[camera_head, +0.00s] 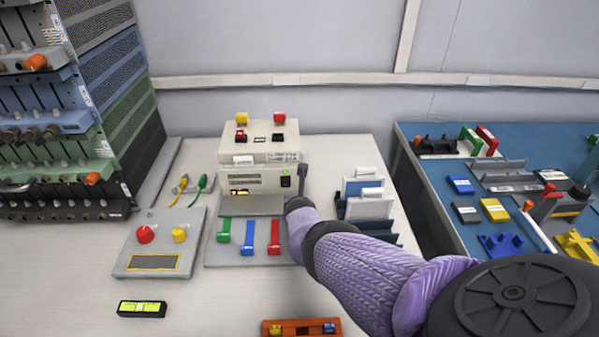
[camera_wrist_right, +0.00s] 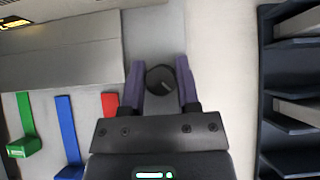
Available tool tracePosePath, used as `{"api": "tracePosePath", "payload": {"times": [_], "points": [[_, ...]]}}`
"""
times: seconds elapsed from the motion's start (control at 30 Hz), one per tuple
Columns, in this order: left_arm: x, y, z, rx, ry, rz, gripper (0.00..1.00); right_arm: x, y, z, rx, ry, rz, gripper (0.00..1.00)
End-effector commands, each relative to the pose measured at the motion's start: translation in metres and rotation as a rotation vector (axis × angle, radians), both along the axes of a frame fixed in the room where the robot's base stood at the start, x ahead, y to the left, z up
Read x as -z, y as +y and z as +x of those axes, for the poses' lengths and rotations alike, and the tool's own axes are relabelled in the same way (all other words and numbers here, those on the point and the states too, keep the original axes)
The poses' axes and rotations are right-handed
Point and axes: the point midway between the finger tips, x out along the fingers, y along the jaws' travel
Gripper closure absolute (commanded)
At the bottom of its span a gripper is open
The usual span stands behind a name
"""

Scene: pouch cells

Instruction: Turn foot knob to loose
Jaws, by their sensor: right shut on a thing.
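The foot knob (camera_wrist_right: 160,80) is a dark, round knob with a small pale mark on its top. It sits between the two purple fingers of my right gripper (camera_wrist_right: 160,88) in the right wrist view, and the gripper is shut on it. The knob is close to the right side of the beige machine (camera_head: 250,178). In the head view my purple right arm reaches in from the lower right and hides the knob and most of the gripper. My left gripper is in neither view.
Green (camera_head: 224,231), blue (camera_head: 249,237) and red (camera_head: 274,237) levers stand before the machine. A rack (camera_head: 369,206) of upright plates is close on the right. A control box (camera_head: 160,243) with red and yellow buttons lies left. A blue-topped table (camera_head: 440,190) stands further right.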

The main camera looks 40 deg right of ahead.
Motion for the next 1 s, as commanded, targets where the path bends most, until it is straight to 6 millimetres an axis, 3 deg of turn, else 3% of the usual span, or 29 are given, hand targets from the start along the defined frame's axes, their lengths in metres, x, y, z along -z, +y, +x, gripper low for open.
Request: {"api": "tracePosePath", "payload": {"times": [0.23,0.93,0.97,1.0], "points": [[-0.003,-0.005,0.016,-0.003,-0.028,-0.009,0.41,0.001,-0.001,-0.001,-0.118,0.0,0.001,1.0],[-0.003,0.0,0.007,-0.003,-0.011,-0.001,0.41,0.0,0.001,-0.001,-0.183,-0.001,0.002,1.0],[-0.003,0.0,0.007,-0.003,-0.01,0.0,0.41,0.0,0.001,-0.001,-0.183,-0.001,0.002,0.55],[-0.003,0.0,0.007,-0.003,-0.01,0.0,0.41,0.0,0.001,-0.001,-0.183,-0.001,0.002,0.47]]}}
